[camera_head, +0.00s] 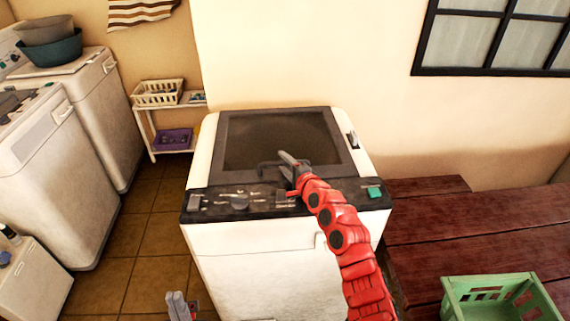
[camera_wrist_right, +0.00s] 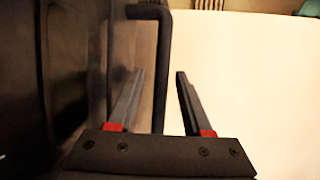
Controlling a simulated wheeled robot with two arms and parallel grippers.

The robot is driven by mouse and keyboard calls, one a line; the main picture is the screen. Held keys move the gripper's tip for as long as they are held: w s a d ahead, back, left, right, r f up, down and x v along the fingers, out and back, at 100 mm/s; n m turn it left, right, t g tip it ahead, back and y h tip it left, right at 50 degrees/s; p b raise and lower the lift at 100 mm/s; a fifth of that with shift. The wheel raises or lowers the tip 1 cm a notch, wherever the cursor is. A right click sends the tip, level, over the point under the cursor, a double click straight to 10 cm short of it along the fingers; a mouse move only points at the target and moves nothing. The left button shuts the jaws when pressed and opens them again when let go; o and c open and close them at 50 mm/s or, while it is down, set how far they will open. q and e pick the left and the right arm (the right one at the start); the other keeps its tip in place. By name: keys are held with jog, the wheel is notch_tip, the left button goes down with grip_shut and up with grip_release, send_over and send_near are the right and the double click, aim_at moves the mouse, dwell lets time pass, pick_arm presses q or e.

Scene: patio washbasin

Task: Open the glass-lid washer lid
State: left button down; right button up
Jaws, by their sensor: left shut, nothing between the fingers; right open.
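The glass-lid washer (camera_head: 290,240) is white with a dark control panel. Its dark-framed glass lid (camera_head: 275,140) lies shut on top. A black bar handle (camera_head: 268,165) stands at the lid's front edge, and the handle also shows in the right wrist view (camera_wrist_right: 163,60). My right gripper (camera_head: 288,160), on the red arm, is open at the handle. In the wrist view the bar runs between its two fingers (camera_wrist_right: 160,75); I cannot tell whether they touch it. My left gripper (camera_head: 178,300) is shut and empty, low in front of the washer.
White machines (camera_head: 50,160) stand along the left, with bowls (camera_head: 50,42) on the rear one. A small shelf (camera_head: 150,130) holds baskets behind. A wooden table (camera_head: 490,225) with a green crate (camera_head: 495,295) stands close on the right. Tiled floor lies free on the left.

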grip_shut()
dwell(1.3)
